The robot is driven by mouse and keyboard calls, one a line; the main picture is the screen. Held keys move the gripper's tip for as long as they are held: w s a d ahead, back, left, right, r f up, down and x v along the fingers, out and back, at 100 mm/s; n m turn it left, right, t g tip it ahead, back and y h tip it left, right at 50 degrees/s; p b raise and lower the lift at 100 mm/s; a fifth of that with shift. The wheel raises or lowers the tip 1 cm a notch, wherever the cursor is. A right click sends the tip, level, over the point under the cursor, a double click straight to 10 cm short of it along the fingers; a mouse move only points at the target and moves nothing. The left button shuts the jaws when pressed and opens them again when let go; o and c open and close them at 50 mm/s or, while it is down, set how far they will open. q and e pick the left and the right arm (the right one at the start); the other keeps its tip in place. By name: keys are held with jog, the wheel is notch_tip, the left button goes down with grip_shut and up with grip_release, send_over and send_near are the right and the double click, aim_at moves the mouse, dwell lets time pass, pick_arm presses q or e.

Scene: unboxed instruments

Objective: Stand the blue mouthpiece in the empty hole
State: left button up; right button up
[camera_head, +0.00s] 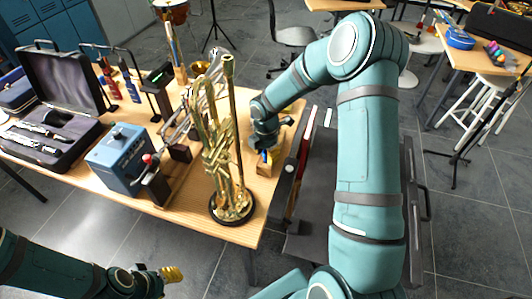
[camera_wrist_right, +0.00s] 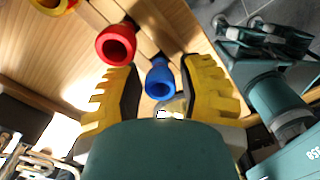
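The blue mouthpiece (camera_wrist_right: 159,80) shows in the right wrist view, its open end towards the camera. My right gripper (camera_wrist_right: 163,66) has its two yellow fingers on either side of it, with a narrow gap visible at each side, so it looks open around the mouthpiece. In the head view my right gripper (camera_head: 266,160) is low at the table's right end, mostly hidden by its own arm. I cannot make out the empty hole. My left gripper (camera_head: 172,274) is in front of the table, its opening unclear.
A brass trumpet (camera_head: 218,150) stands upright on a dark round base beside my right gripper. A yellow piece (camera_wrist_right: 55,5) is at the wrist view's top left. A blue box (camera_head: 120,157) and an open instrument case (camera_head: 60,90) fill the table's left side.

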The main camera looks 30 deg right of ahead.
jog(key=shift+o, duration=0.4)
notch_tip(320, 180, up, 12)
dwell(0.4)
dwell(0.5)
